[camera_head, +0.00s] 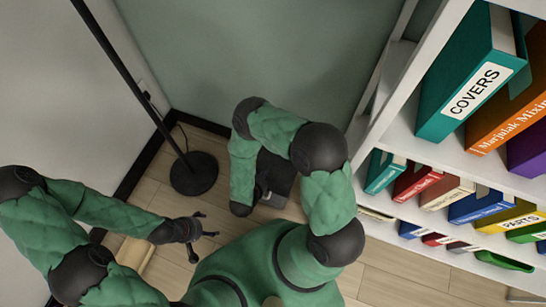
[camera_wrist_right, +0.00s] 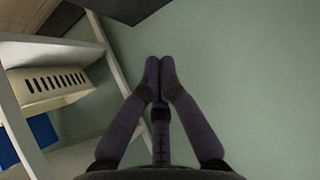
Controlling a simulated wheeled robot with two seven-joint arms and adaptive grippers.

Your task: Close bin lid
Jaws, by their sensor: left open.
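A dark grey bin (camera_head: 278,176) stands on the floor in the corner, partly hidden behind my right arm in the head view. I cannot tell clearly how its lid stands. A dark flat panel (camera_wrist_right: 122,8) cuts into the top edge of the right wrist view; I cannot tell whether it is the lid. My right gripper (camera_wrist_right: 159,62) has its fingertips together with nothing visible between them; in the head view it is hidden by my arm. My left gripper (camera_head: 204,238) is open and empty, left of the bin and apart from it.
A black lamp pole with a round base (camera_head: 194,174) stands left of the bin. A white shelf (camera_head: 392,125) with binders (camera_head: 470,75) is at the right. The right wrist view shows a beige slotted basket (camera_wrist_right: 50,88) on a shelf. Green wall lies behind.

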